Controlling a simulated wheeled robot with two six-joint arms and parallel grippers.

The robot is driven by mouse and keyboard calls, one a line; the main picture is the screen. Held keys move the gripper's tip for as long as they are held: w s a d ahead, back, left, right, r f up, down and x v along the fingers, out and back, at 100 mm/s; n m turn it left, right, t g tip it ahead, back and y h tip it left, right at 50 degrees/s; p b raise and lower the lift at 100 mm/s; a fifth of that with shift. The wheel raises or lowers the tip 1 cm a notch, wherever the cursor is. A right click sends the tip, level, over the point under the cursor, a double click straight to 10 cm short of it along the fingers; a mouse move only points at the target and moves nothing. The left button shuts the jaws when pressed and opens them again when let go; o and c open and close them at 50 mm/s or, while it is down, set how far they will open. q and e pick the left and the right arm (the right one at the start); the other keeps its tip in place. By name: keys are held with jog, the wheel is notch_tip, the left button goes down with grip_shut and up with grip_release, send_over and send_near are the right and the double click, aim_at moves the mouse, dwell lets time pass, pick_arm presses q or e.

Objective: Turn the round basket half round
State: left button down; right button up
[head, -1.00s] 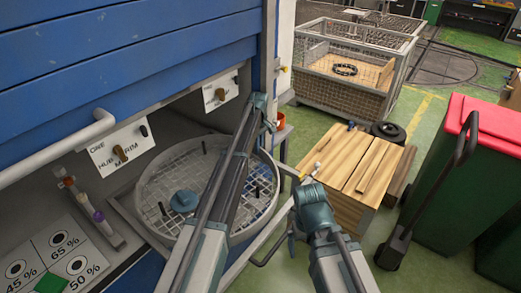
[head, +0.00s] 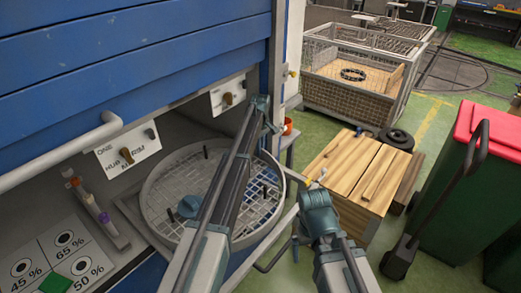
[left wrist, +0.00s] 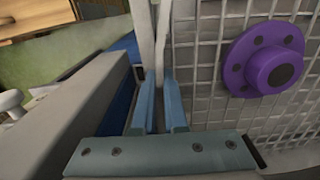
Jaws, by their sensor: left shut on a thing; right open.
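The round basket (head: 147,208) is a grey wire-mesh drum with a pale rim, set in the opening of the blue cabinet. A teal-blue hub part (head: 189,207) and several dark pegs show in it. My left arm crosses over the basket and hides part of it. In the left wrist view my left gripper (left wrist: 165,105) is shut on an upright pale strip at the edge of the mesh, apparently the basket's rim. A purple flanged part (left wrist: 264,60) lies on the mesh beside it. My right gripper (head: 316,182) is open and empty, right of the basket, before the wooden crate.
A wooden-topped crate (head: 352,170) stands right of the basket, with a green bin with red lid (head: 470,190) beyond. A labelled panel (head: 127,148) and a handrail (head: 70,150) border the opening. A marked percentage board (head: 62,258) lies at lower left.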

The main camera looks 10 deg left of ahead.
pick_arm(q)
jog(key=c, duration=1)
grip_release()
jog(key=shift+o, duration=0.2)
notch_tip(320, 180, up, 8)
jog(key=p, duration=0.7)
jog(key=shift+f+p, duration=0.2)
jog(key=shift+p, duration=0.1)
jog(key=shift+f, duration=0.1)
